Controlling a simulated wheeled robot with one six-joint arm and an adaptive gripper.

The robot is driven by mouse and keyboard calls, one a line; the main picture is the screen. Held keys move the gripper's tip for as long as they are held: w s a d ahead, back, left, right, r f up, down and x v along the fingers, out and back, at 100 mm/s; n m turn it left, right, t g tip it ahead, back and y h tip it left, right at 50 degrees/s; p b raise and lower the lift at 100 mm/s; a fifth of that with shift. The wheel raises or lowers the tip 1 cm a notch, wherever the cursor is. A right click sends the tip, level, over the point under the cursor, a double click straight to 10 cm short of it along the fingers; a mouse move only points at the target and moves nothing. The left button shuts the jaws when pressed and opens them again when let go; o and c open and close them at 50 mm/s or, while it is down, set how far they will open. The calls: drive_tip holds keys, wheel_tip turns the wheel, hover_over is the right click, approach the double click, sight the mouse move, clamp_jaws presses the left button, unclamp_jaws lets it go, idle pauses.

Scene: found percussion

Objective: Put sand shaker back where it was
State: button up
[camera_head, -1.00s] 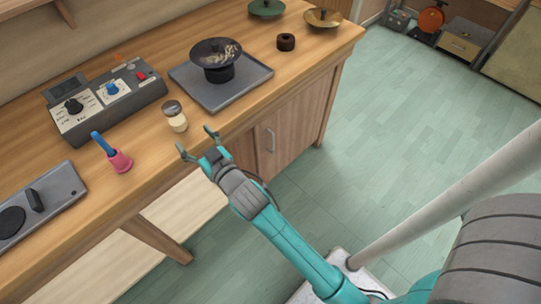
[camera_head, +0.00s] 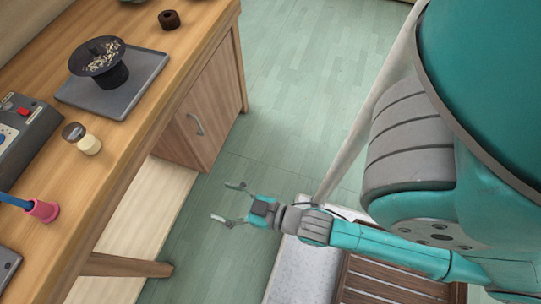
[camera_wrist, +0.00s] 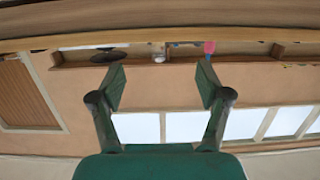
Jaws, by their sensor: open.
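The sand shaker (camera_head: 82,138) is a small clear jar with pale sand and a dark lid. It stands on the wooden bench (camera_head: 120,150) near its front edge, between the grey tray and the pink cup. In the wrist view the shaker (camera_wrist: 159,55) looks small and distant, between my finger tips. My gripper (camera_head: 227,202) is open and empty, out over the floor to the right of the bench and well apart from the shaker.
A cabinet (camera_head: 205,110) is below. Green floor (camera_head: 300,90) is open to the right.

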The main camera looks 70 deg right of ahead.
drive_tip(key=s+r+g, duration=0.1)
drive_tip(key=s+r, duration=0.3)
drive_tip(key=s, duration=1)
drive_tip(key=shift+d, duration=0.2)
